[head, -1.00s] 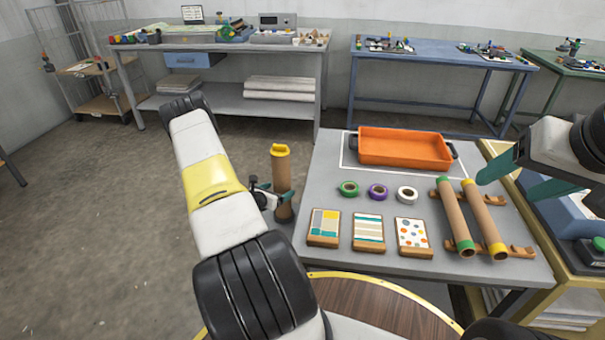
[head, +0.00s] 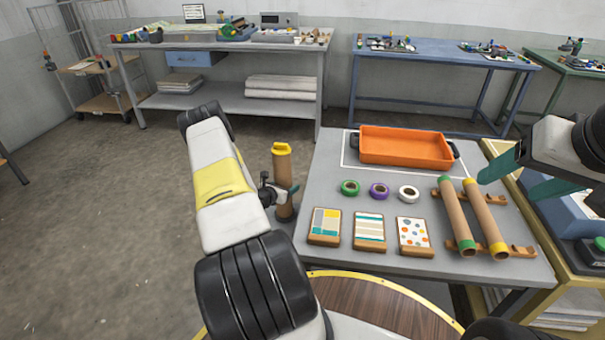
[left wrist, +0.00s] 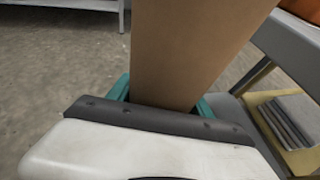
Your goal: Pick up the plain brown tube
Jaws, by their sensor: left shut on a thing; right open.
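A brown tube (head: 283,167) with a yellow cap on top is upright at the left side of the grey table. My left gripper (head: 284,192) is shut on it, low on its length. In the left wrist view the plain brown wall of the tube (left wrist: 195,50) sits between the teal fingers (left wrist: 162,97). The tube's lower end is dark, and I cannot tell whether it rests on anything. Two more brown tubes, one with green ends (head: 455,215) and one with yellow ends (head: 484,215), lie on wooden cradles. My right gripper (head: 523,177) is open and empty above the table's right side.
The grey table (head: 330,190) also holds an orange tray (head: 405,147), green (head: 349,188), purple (head: 378,191) and white (head: 409,194) tape rolls, and three patterned cards (head: 368,230). A yellow-framed bench (head: 540,235) stands at the right. Open floor (head: 90,230) lies to the left.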

